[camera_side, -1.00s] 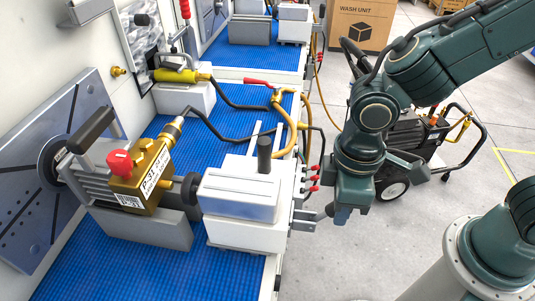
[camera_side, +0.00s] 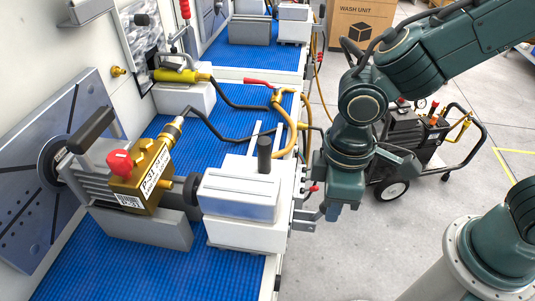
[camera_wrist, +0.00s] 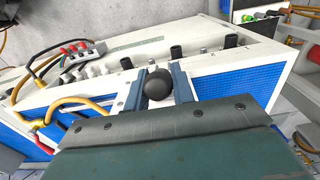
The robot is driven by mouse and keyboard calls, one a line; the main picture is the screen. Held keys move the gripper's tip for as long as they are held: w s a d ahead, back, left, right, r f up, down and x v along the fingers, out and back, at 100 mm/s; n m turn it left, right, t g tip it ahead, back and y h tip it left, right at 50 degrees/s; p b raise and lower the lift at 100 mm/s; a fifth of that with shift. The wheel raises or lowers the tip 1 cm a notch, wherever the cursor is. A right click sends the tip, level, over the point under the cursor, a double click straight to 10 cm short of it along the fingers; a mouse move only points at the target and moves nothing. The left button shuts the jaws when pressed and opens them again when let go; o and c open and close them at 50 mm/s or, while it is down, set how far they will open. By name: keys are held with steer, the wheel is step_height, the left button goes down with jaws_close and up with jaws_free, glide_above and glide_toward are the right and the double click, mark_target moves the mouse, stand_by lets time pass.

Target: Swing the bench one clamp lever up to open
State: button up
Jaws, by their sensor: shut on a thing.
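In the wrist view, the black ball knob (camera_wrist: 157,84), which looks like the clamp lever's end, sits between the two grey-blue fingers of my gripper (camera_wrist: 158,74). The gripper is shut on it. In the side view, my gripper (camera_side: 320,213) is at the right edge of the near bench, beside the grey-white clamp block (camera_side: 240,195); the knob and most of the lever are hidden there. A brass valve (camera_side: 150,180) with a red cap lies on the bench fixture, with the clamp's black round pad (camera_side: 193,189) at its right end.
Yellow and black hoses (camera_side: 290,108) and red-tipped fittings (camera_side: 313,188) crowd the bench edge close to my gripper. A wheeled wash cart (camera_side: 420,145) and a cardboard box (camera_side: 362,25) stand behind my arm.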

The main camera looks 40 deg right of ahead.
steer(key=shift+w+a+r, duration=0.15)
steer(key=shift+w+a, duration=0.05)
steer(key=shift+w+a+r, duration=0.2)
steer(key=shift+w+a, duration=0.3)
steer(key=shift+a, duration=0.05)
stand_by(0.4)
steer(key=shift+w+a, duration=0.7)
stand_by(0.4)
steer(key=o, duration=0.9)
steer(key=shift+o, duration=0.2)
